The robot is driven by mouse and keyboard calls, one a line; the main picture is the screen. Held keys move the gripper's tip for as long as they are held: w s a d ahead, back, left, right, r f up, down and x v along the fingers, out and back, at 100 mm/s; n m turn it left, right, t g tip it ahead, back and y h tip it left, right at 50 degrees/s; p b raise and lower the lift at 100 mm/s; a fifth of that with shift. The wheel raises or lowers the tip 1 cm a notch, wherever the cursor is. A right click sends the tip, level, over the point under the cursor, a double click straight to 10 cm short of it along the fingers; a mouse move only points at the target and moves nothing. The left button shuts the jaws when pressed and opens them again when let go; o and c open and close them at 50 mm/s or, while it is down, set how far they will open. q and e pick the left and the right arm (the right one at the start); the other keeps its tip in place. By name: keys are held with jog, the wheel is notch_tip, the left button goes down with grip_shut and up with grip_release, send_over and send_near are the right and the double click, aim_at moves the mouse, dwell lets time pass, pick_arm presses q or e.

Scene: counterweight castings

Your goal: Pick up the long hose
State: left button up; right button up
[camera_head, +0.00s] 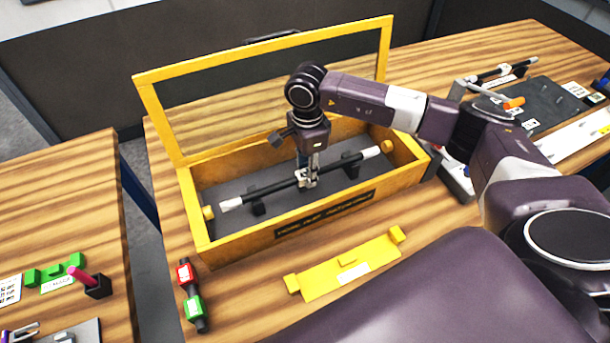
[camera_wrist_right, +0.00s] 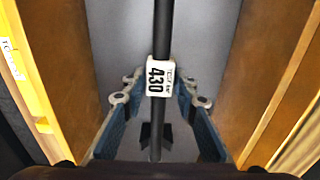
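The long hose (camera_head: 275,187), black with pale ends, lies on supports inside an open yellow wooden box (camera_head: 225,250). In the right wrist view the hose (camera_wrist_right: 163,30) runs up the middle and carries a white tag (camera_wrist_right: 159,77) reading 430. My right gripper (camera_head: 307,178) points down into the box at the hose's middle. Its fingers (camera_wrist_right: 162,100) stand on either side of the hose with gaps between, so it is open. My left gripper is not in view.
The box's framed lid (camera_head: 160,120) stands raised behind it. A yellow bracket (camera_head: 350,270) and a red-and-green part (camera_head: 189,290) lie in front. Another black rod (camera_head: 497,73) lies at the back right. A second table (camera_head: 60,200) stands left across a gap.

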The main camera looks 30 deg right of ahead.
jog(key=c, duration=0.6)
jog(key=shift+w+r, duration=0.1)
jog(key=shift+r, duration=0.05)
